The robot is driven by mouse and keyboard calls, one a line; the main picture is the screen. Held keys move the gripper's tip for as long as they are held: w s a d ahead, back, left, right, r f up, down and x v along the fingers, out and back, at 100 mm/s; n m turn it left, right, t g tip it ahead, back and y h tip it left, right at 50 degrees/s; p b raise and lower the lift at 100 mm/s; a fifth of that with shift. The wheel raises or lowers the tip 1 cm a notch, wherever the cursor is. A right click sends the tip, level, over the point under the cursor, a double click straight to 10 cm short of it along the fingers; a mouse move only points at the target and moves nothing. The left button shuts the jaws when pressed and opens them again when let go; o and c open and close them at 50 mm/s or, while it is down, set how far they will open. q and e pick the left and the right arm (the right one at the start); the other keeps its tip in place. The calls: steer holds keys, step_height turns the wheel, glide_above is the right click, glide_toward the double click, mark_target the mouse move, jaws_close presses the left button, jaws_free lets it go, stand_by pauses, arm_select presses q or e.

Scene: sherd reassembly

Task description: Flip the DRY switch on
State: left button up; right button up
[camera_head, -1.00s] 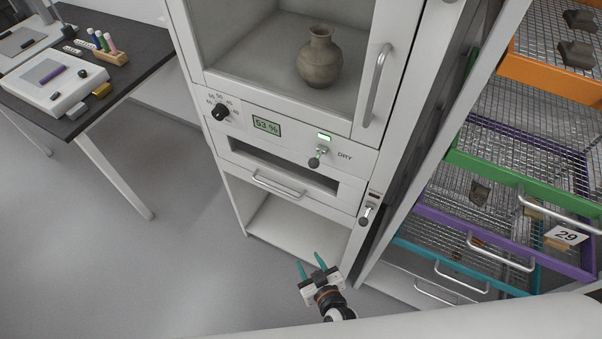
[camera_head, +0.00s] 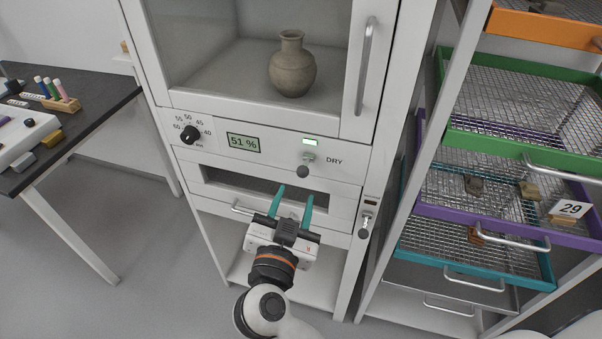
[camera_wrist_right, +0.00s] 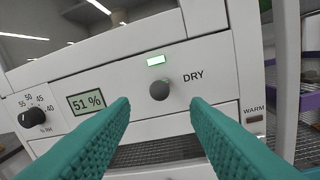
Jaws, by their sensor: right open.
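The DRY switch (camera_head: 303,171) is a short lever with a dark round knob on the white cabinet's front panel, left of the word DRY. In the head view its knob hangs below its mount. A small lamp (camera_head: 311,142) above it glows green. In the right wrist view the knob (camera_wrist_right: 160,90) lies between and beyond the fingertips, with the lit lamp (camera_wrist_right: 156,60) over it. My right gripper (camera_head: 292,195) is open and empty, its teal fingers pointing at the panel just below the switch; no contact shows. My left gripper is not in view.
The panel also has a humidity dial (camera_head: 190,134) and a display (camera_head: 243,143) reading 51 %. A drawer handle (camera_head: 250,209) is close to my right gripper. Another lever (camera_head: 364,232) is at lower right. A jar (camera_head: 292,66) stands behind the glass; wire trays (camera_head: 520,157) are at right.

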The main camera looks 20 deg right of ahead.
mark_target(301, 176)
steer(key=x, duration=0.8)
steer(key=shift+c, duration=0.3)
